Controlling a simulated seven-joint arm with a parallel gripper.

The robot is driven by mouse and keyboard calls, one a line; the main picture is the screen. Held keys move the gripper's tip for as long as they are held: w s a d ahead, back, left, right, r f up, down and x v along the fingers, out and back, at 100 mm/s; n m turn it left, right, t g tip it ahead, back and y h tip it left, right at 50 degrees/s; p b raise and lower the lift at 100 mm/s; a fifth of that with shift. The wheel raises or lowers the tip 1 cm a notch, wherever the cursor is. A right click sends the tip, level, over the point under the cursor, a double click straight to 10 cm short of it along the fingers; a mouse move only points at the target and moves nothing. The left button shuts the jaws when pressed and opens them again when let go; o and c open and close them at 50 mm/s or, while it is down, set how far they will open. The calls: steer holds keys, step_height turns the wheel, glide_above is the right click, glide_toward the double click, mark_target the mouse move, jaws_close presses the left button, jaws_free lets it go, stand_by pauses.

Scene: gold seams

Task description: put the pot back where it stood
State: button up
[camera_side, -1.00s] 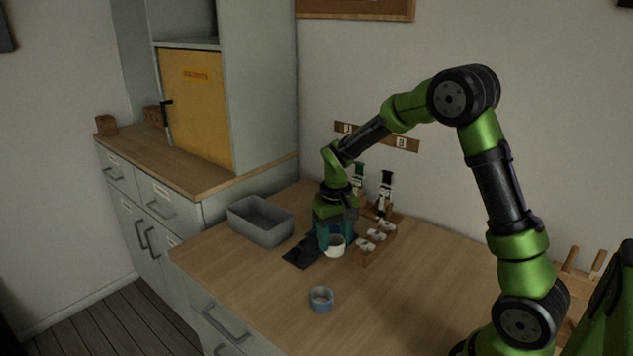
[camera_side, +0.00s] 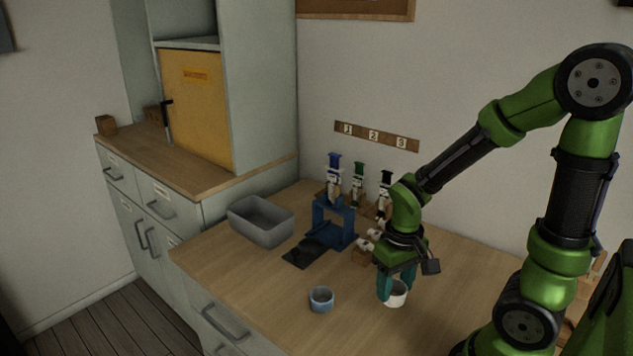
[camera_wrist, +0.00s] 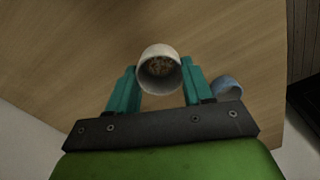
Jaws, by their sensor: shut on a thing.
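The pot is a small white cup (camera_side: 396,294) with brownish, grainy contents, seen from above in the wrist view (camera_wrist: 159,70). My gripper (camera_side: 392,282) has its teal fingers shut on the pot, one finger on each side; the fingers also show in the wrist view (camera_wrist: 157,88). The pot is upright at the right front part of the wooden table. I cannot tell whether its base touches the table or hangs just above it.
A blue cup (camera_side: 321,299) stands left of my gripper.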

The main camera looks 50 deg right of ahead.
steer(key=w+d, duration=0.1)
steer(key=w, duration=0.4)
steer(key=w+d+f, duration=0.1)
steer(key=w, duration=0.3)
steer(key=w+d, duration=0.1)
steer(key=w, duration=0.4)
steer(key=shift+w+f, duration=0.5)
steer(key=shift+f, duration=0.7)
steer(key=shift+w+f, duration=0.15)
steer(key=shift+f, duration=0.75)
steer(key=shift+f, duration=0.1)
steer(key=o, duration=1.1)
step_height(320, 180, up, 12)
steer(key=s+a+r+t, duration=0.2)
steer(key=s+a+r, duration=0.1)
steer(key=s, duration=0.1)
steer(key=s+a+r+t+y, duration=0.1)
steer(key=s+a+r+t, duration=0.1)
steer(key=s+a+r, duration=0.2)
steer(key=s+a+r+t+y, duration=0.1)
steer(key=s+a+r+t, duration=0.2)
steer(key=s, duration=0.3)
steer(key=shift+s+a+r, duration=0.15)
steer(key=shift+a+r, duration=0.2)
steer(key=shift+r, duration=0.05)
